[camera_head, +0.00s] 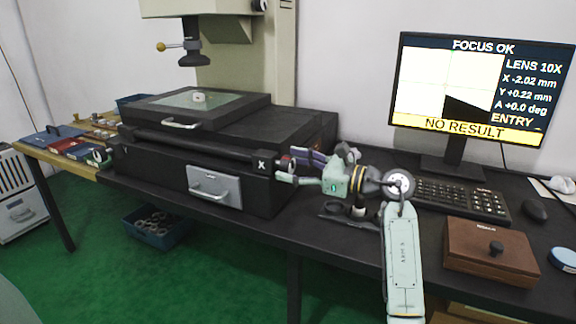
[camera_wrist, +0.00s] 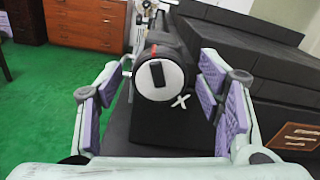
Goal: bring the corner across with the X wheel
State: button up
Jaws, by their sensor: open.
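The X wheel (camera_wrist: 160,75) has a pale face with a dark bar and a red line on its rim. It sits beside a white X mark and also shows at the right end of the black stage in the head view (camera_head: 286,164). My gripper (camera_head: 292,168) is open at the wheel. In the wrist view the wheel lies between and beyond the purple pads of my gripper (camera_wrist: 160,98), with gaps at both sides. The monitor (camera_head: 480,85) reads X -2.02 mm, Y +0.22 mm, NO RESULT. A dark corner (camera_head: 465,106) shows low right in its picture.
A small pale part (camera_head: 199,97) lies on the stage glass (camera_head: 175,99) under the lens. A keyboard (camera_head: 455,197), a wooden box (camera_head: 490,250) and a mouse (camera_head: 535,210) are on the right of the desk. A grey drawer front (camera_head: 214,187) is left of my gripper.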

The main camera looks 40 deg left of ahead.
jog(key=v, duration=1)
jog(key=shift+d, duration=0.25)
